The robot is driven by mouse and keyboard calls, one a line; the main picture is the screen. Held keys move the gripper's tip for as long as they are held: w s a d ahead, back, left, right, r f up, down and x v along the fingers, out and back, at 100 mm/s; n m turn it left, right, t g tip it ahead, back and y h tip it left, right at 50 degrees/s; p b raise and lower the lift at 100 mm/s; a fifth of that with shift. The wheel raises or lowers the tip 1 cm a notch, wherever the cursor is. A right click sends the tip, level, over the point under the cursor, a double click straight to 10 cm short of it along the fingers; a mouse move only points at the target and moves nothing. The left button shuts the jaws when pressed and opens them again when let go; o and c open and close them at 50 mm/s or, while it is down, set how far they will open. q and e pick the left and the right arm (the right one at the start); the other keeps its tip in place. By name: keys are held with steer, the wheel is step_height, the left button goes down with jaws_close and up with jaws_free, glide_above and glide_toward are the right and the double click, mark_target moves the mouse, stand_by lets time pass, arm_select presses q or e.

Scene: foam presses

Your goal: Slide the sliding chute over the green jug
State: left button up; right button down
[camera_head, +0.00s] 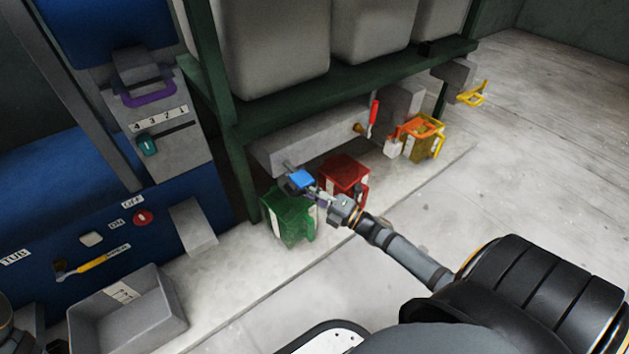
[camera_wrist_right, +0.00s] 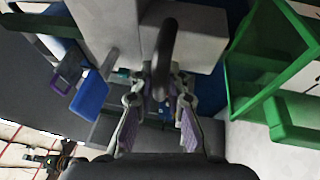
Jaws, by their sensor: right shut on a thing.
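The green jug (camera_head: 287,218) stands on the pale floor under the front end of the rack, and green walls and a rim, apparently its own, show close at the right of the right wrist view (camera_wrist_right: 243,75). My right gripper (camera_head: 323,196) is just above and beside it, near a blue flat piece (camera_head: 298,181). In the wrist view, my right gripper's fingers (camera_wrist_right: 158,105) are shut about a dark curved handle (camera_wrist_right: 166,45). I cannot tell for certain whether this handle belongs to the sliding chute. My left gripper is not in view.
A red jug (camera_head: 345,172) stands close behind the green one, and a yellow jug (camera_head: 424,147) farther back. The dark green rack (camera_head: 350,85) carries large grey tanks. A grey bin (camera_head: 165,318) is at lower left by the blue press (camera_head: 75,225). Floor at right is clear.

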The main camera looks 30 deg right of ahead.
steer(key=shift+s+a, duration=0.1)
steer(key=shift+a, duration=0.2)
steer(key=c, duration=1.3)
jaws_free()
steer(key=shift+a, duration=0.15)
steer(key=shift+c, duration=0.2)
steer(key=v, duration=1.2)
steer(key=shift+f, duration=0.15)
